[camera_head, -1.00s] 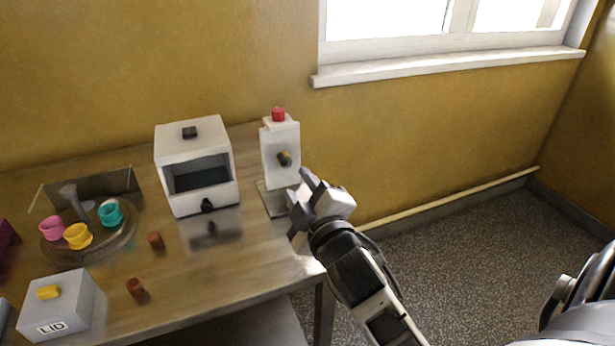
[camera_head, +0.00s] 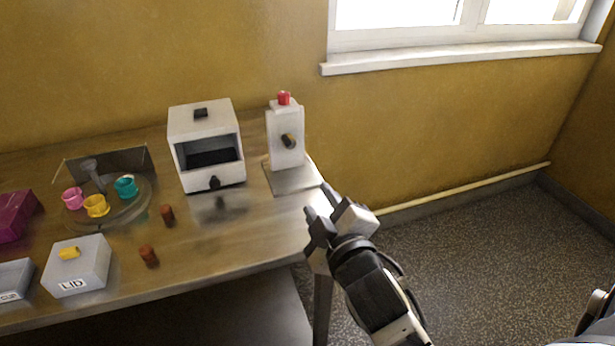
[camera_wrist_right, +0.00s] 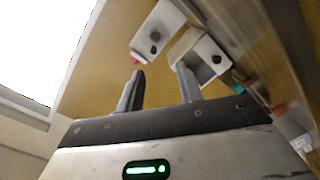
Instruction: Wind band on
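A white upright unit (camera_head: 286,137) with a red button (camera_head: 284,98) on top and a dark round knob (camera_head: 289,141) on its front stands at the table's right end. It also shows in the right wrist view (camera_wrist_right: 160,30). My right gripper (camera_head: 316,206) is in front of it and to its right, by the table's right corner, apart from it. Its two fingers stand apart with nothing between them, also in the right wrist view (camera_wrist_right: 160,82). I cannot pick out a band for certain. My left gripper is not in view.
Left of the unit stands a white open-fronted box (camera_head: 207,118). Farther left are a round tray (camera_head: 140,208) with pink, yellow and teal cups, a grey LID box (camera_head: 78,268), a magenta block (camera_head: 14,218) and two brown cylinders (camera_head: 149,256). Floor lies right of the table.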

